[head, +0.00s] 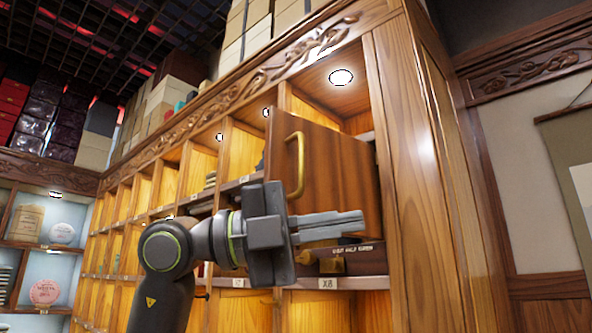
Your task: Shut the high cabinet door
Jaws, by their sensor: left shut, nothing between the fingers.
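The high cabinet door (338,171) is a brown wooden panel with a curved brass handle (295,165) near its left edge. It stands ajar at the upper right compartment of the wooden cabinet (400,120), and the lit inside shows above it. My left gripper (362,222) is in front of the door's lower part, below and right of the handle. Its fingers are together, point right and hold nothing. I cannot tell whether they touch the door. My right gripper is not in view.
Open lit compartments (240,150) run along the cabinet to the left. Boxes (245,35) are stacked on top of the cabinet. A shelf (45,245) with round tea cakes stands at the far left. A hanging scroll (570,180) is on the right wall.

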